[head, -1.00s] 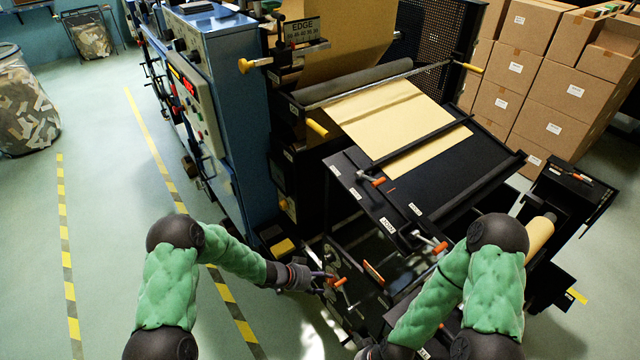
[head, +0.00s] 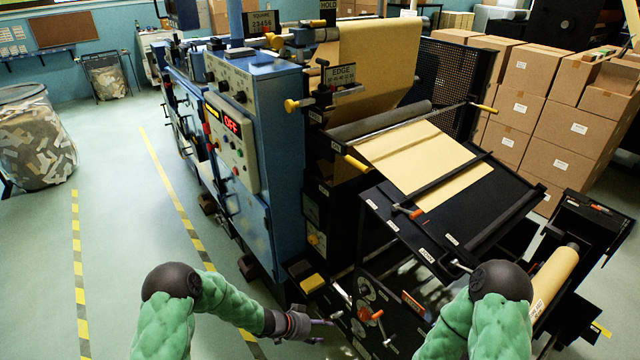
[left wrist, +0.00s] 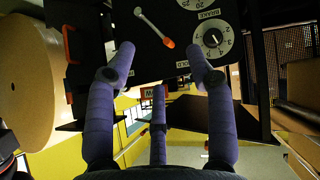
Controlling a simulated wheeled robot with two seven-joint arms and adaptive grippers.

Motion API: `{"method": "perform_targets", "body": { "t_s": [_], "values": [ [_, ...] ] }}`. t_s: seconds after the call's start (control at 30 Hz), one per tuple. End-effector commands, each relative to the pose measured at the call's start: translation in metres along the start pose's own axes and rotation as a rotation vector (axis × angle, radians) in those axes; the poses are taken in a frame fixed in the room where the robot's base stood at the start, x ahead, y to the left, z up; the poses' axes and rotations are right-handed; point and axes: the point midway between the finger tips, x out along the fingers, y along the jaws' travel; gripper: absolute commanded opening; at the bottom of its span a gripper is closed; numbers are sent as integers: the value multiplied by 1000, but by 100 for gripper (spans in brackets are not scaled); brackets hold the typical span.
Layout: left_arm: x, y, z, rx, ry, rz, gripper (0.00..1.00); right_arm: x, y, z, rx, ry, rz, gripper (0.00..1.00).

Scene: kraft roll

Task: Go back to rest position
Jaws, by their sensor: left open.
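My left gripper (head: 318,322) is low in the head view, in front of the lower side of the machine (head: 262,150). In the left wrist view its purple fingers (left wrist: 160,75) are spread apart with nothing between them. Beyond them is a black panel with a brake dial (left wrist: 214,40) and an orange-tipped lever (left wrist: 154,27). My right arm (head: 490,300) shows at the lower right of the head view. Its gripper is outside the picture.
Kraft paper (head: 425,165) lies over the machine's sloping black table (head: 480,200). A paper roll (head: 553,280) sits at the right. Stacked cartons (head: 525,100) stand behind. The floor (head: 120,220) at the left is open, with striped lines and a scrap bin (head: 35,135).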

Motion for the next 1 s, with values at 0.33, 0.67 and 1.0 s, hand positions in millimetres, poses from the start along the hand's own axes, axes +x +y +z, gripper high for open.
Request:
{"method": "perform_targets", "body": {
  "t_s": [0.33, 0.67, 1.0],
  "values": [
    [-4, 9, 19, -118, -12, -23, 54, 2, 1, -1, 1, 1, 0, 40],
    [-13, 26, 57, -330, -51, -74, 54, 5, 2, 0, 0, 0, 0, 40],
    [-50, 80, 151, -752, -216, -197, 54, 12, 4, 0, 0, 0, 0, 40]
  ]
}}
